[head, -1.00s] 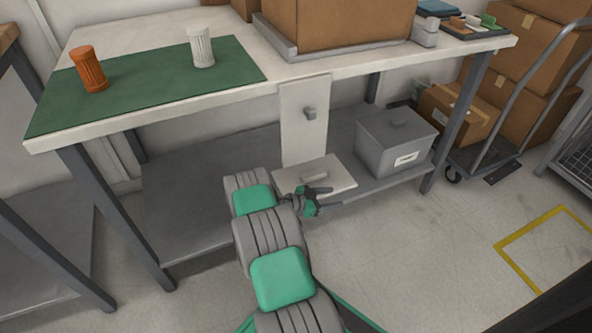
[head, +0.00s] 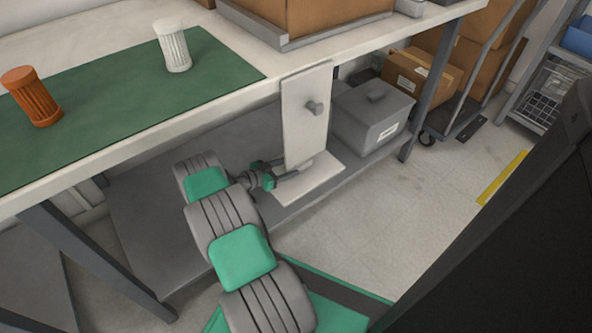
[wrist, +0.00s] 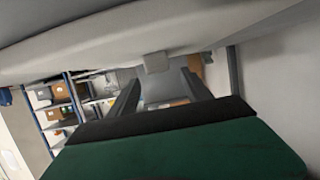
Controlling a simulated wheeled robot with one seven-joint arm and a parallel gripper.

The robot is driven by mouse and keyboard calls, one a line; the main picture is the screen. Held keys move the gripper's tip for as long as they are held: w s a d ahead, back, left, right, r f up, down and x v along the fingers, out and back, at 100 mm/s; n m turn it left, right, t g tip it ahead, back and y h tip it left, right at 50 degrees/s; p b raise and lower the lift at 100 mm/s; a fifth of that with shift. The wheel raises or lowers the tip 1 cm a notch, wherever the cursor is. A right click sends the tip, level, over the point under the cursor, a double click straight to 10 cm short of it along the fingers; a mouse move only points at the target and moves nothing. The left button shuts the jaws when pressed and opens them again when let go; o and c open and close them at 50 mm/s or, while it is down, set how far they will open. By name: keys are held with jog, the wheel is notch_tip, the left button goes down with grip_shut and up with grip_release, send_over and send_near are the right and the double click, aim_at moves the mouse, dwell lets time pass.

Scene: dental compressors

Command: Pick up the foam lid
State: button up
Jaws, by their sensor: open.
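A pale flat board (head: 318,186) lies on the lower shelf under the workbench; I take it for the foam lid. Its raised grip, seen a second ago, is now mostly hidden or blends with my fingers. A pale upright panel (head: 304,128) with a grey knob stands right behind it. My gripper (head: 288,168) is low at the left of the board and panel, its fingers pointing right. In the wrist view my gripper (wrist: 163,82) is open, with a small pale block (wrist: 157,62) beyond and between the fingers. Contact cannot be told.
A grey lidded box (head: 372,118) stands on the shelf to the right. The shelf (head: 145,205) is bare at left.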

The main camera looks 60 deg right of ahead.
aim_at(299, 167)
jog(key=b+x, duration=0.2)
jog(key=x, duration=0.3)
jog(key=shift+f, duration=0.1)
grip_shut()
dwell(0.3)
